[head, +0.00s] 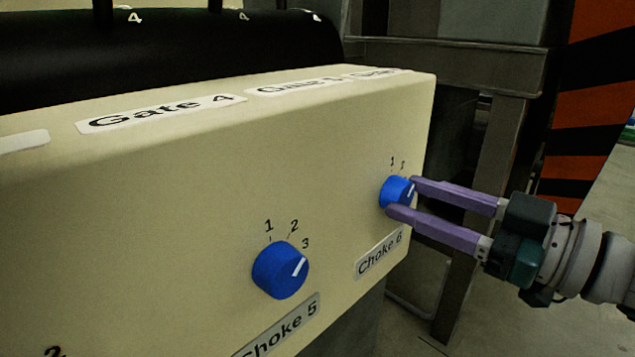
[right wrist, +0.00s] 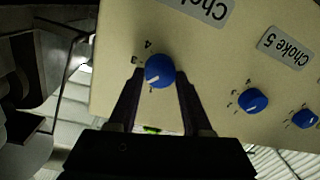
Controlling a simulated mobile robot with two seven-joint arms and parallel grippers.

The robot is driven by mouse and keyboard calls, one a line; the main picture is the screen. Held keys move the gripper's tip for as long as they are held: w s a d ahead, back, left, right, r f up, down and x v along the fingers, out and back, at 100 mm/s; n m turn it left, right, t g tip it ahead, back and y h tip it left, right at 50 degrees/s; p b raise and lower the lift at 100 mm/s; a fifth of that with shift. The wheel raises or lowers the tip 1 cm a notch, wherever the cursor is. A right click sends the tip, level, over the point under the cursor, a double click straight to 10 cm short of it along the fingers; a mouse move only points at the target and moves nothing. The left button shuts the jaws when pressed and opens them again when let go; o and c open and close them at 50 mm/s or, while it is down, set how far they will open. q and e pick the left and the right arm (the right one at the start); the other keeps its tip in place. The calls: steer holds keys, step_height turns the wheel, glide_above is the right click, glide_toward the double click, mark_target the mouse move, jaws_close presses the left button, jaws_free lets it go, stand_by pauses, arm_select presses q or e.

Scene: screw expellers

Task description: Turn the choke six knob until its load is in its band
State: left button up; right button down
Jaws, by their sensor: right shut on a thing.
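The choke six knob (head: 396,191) is a blue round knob with a white pointer line, on the cream panel (head: 200,200) above the label "Choke 6" (head: 380,254). My right gripper (head: 402,195) has its two purple fingers on either side of this knob and is shut on it. In the right wrist view the knob (right wrist: 160,71) sits between the dark fingertips, with its white line and small numbers beside it. In the head view the fingers hide some of the knob's numbers. No load reading shows. My left gripper is not in view.
The choke five knob (head: 281,270) stands to the left on the same panel, above its "Choke 5" label (head: 281,328). A black cylinder (head: 170,50) lies behind the panel. A grey metal frame (head: 450,65) and an orange-black striped post (head: 583,100) stand at the right.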

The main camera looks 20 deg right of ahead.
steer(key=n+p, duration=0.1)
steer(key=n, duration=0.2)
steer(key=shift+r+n+p, duration=0.15)
steer(key=shift+n+p, duration=0.15)
steer(key=shift+n, duration=0.1)
steer(key=n+p, duration=0.1)
steer(key=n, duration=0.2)
steer(key=shift+n, duration=0.7)
steer(key=shift+c, duration=1.7)
jaws_free()
steer(key=shift+s, duration=0.15)
